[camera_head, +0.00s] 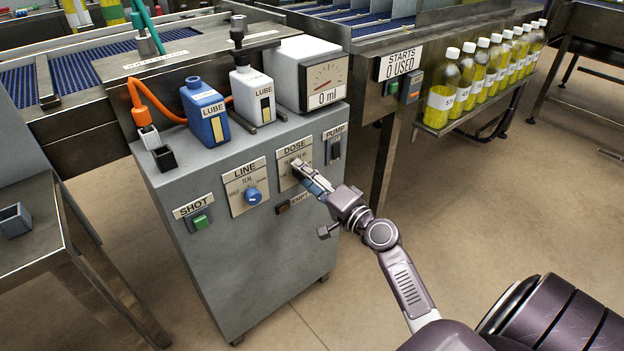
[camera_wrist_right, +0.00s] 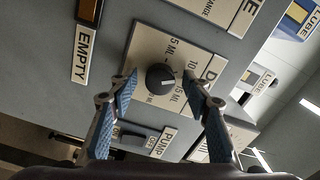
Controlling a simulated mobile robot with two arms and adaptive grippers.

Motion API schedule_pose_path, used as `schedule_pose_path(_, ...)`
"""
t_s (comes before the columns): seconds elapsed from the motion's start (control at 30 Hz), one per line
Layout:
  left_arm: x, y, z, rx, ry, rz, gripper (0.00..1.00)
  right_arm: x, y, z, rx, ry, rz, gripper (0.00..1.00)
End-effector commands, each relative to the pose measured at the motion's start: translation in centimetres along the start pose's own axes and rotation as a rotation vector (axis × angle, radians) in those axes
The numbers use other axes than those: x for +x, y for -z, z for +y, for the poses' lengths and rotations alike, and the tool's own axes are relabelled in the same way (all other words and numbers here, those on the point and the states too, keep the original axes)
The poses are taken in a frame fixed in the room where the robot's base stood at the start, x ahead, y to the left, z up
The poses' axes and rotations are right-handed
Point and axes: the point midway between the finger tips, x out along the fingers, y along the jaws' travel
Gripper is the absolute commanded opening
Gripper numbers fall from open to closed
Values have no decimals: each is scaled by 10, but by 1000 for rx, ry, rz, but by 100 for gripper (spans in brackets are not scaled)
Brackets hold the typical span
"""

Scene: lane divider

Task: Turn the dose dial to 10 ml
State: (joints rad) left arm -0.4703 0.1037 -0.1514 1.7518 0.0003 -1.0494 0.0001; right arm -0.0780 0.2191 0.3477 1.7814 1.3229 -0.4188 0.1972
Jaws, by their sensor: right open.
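The dose dial is a dark round knob (camera_wrist_right: 160,78) on a pale plate with 5, 10 and 15 ML marks, seen in the right wrist view. A short white mark on the knob points roughly right in that view; which setting it meets is hard to tell. My right gripper (camera_wrist_right: 160,74) is open, with one blue-padded finger on each side of the knob, apparently not touching it. In the head view my right gripper (camera_head: 306,176) reaches the DOSE plate (camera_head: 290,156) and hides the knob. My left gripper is not in view.
The gauge (camera_head: 325,82) on the cabinet reads 0 ml. Beside the dial are the LINE dial (camera_head: 252,196), SHOT button (camera_head: 201,222), PUMP switch (camera_head: 335,148) and EMPTY lamp (camera_wrist_right: 90,11). A blue bottle (camera_head: 205,112) and a white LUBE bottle (camera_head: 252,95) stand on top.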

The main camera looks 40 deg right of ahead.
Motion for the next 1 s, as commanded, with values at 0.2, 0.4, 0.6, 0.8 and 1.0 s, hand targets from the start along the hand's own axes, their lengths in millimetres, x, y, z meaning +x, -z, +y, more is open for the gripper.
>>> schedule_pose_path(0.2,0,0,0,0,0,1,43,-24,0,2,-1,-4,-1,44)
schedule_pose_path(0.4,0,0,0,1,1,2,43,-61,0,1,-2,-4,0,44)
schedule_pose_path(0.6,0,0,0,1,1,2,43,-94,0,1,0,-4,1,44)
schedule_pose_path(0.8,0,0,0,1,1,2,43,-114,0,1,1,-1,2,44)
schedule_pose_path(1.0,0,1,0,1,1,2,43,-119,1,0,-1,0,2,44)
